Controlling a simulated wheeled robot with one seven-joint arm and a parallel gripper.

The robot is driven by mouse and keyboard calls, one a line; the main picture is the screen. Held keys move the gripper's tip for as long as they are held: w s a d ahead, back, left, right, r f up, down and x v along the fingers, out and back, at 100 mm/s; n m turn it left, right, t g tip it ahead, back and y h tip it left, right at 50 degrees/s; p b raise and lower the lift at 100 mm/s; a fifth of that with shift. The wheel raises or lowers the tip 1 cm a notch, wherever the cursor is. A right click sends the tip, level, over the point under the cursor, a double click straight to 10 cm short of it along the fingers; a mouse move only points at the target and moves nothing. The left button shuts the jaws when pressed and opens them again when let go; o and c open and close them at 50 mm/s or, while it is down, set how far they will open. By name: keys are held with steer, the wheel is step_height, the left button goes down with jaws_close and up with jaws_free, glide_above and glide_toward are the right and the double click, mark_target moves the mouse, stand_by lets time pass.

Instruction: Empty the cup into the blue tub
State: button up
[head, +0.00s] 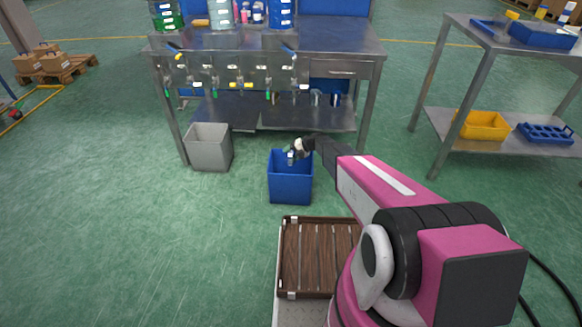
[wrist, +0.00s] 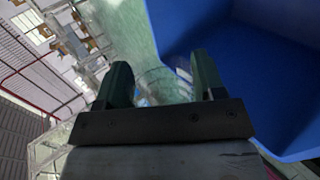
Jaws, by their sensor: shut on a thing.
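The blue tub (head: 290,188) stands on the green floor in front of the workbench. It also fills the right of the wrist view (wrist: 245,70). My gripper (head: 294,155) is at the tub's open top, reaching in from the right. In the wrist view my gripper's two dark green fingers (wrist: 162,85) are shut on a clear, see-through cup (wrist: 160,86) beside the tub's wall. The wrist view is strongly tilted, so my wrist is turned over. The cup is small and faint in the head view; its contents and exact tilt cannot be told.
A grey bin (head: 208,148) stands left of the tub. A side table (head: 480,160) with a yellow bin (head: 483,125) and a blue rack (head: 545,133) is at right.

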mark_target(291, 152)
stand_by(0.3)
steer(key=shift+s+r+n+t, duration=0.55)
steer(key=shift+r+n+t, duration=0.25)
steer(key=shift+r+t, duration=0.1)
steer(key=shift+w+r+t, duration=0.1)
steer(key=shift+r+t, duration=0.05)
steer(key=shift+t, duration=0.15)
steer(key=shift+s+r+n+t, duration=0.35)
steer(key=shift+n+t, duration=0.15)
steer(key=shift+r+n+t, duration=0.35)
steer(key=shift+n+t, duration=0.25)
steer(key=shift+t, duration=0.1)
